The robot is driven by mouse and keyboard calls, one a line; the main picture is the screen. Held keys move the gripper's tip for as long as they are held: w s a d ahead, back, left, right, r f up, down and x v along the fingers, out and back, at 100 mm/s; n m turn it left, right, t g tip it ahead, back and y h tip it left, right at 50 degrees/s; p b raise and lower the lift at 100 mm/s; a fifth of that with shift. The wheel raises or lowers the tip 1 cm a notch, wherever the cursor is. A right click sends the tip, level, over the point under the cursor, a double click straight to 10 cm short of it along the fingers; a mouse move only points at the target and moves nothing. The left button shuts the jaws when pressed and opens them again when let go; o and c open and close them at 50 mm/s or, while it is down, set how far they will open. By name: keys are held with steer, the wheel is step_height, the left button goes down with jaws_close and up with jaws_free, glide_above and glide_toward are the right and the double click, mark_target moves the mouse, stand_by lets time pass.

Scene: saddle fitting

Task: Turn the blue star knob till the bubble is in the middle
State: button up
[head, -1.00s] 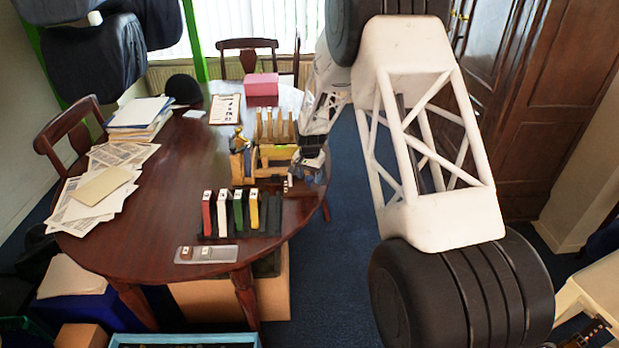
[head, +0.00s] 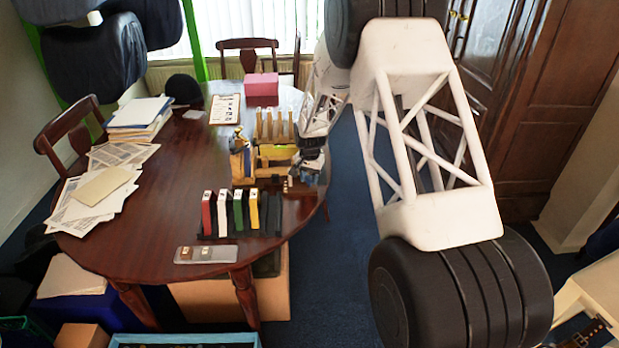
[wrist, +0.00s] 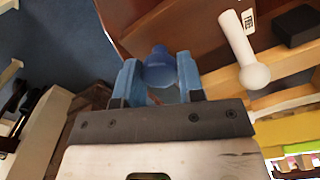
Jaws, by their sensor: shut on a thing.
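The blue knob (wrist: 159,68) is in the wrist view, between the two blue fingers of my gripper (wrist: 158,82), which is shut on it. Its rounded blue top shows, but its star shape cannot be made out. In the head view my gripper (head: 308,166) is small and dark at the right side of the wooden fixture (head: 276,152) on the table. The knob is hidden or too small to tell there. The bubble and its vial cannot be made out in either view.
A white round-ended peg (wrist: 240,52) stands close right of my gripper, beside wooden bars. A rack of coloured upright blocks (head: 238,212) is in front of the fixture. A grey tray (head: 206,254) lies at the table's front edge.

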mark_target(309, 177)
steer(key=shift+n, duration=2.2)
steer(key=o, duration=0.9)
steer(key=shift+r, duration=0.1)
steer(key=shift+r, duration=3.85)
